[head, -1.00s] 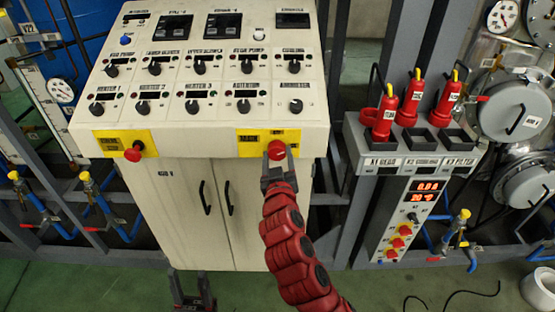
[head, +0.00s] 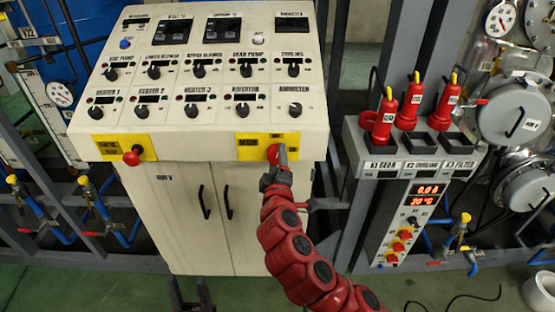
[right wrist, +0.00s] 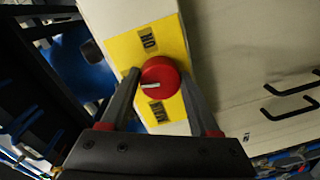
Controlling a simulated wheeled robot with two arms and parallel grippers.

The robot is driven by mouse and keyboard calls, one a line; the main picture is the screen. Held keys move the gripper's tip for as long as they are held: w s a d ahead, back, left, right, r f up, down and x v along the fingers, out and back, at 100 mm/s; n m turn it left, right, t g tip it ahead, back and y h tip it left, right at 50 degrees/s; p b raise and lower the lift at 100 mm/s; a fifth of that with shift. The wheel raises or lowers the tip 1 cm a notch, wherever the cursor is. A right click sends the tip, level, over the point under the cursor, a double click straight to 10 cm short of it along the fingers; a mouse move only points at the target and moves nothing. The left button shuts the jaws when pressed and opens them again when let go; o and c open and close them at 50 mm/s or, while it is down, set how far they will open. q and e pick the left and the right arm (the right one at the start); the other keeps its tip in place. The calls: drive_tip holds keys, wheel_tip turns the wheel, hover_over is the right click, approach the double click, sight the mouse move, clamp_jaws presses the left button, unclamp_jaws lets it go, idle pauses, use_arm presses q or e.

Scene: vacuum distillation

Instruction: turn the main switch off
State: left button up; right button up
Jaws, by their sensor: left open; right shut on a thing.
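The main switch is a red round knob (head: 273,154) on a yellow plate (head: 254,151), at the right of the cabinet's front edge. My right gripper (head: 279,156) is shut on this knob. In the right wrist view the knob (right wrist: 160,76) sits between the two fingers, with a white mark pointing left. Labels on the yellow plate show above and below it there. My left gripper (head: 190,294) is open and empty, low at the bottom edge of the head view, in front of the cabinet and partly cut off.
A second red knob (head: 132,156) on a yellow plate is at the left of the cabinet front. Black knobs cover the sloped panel (head: 222,128). To the right stands a grey box (head: 365,157) holding red-handled tools. Cabinet door handles (head: 229,202) stick out below.

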drive_tip(key=shift+n, duration=1.1)
drive_tip(key=o, duration=1.4)
drive_tip(key=shift+c, duration=0.2)
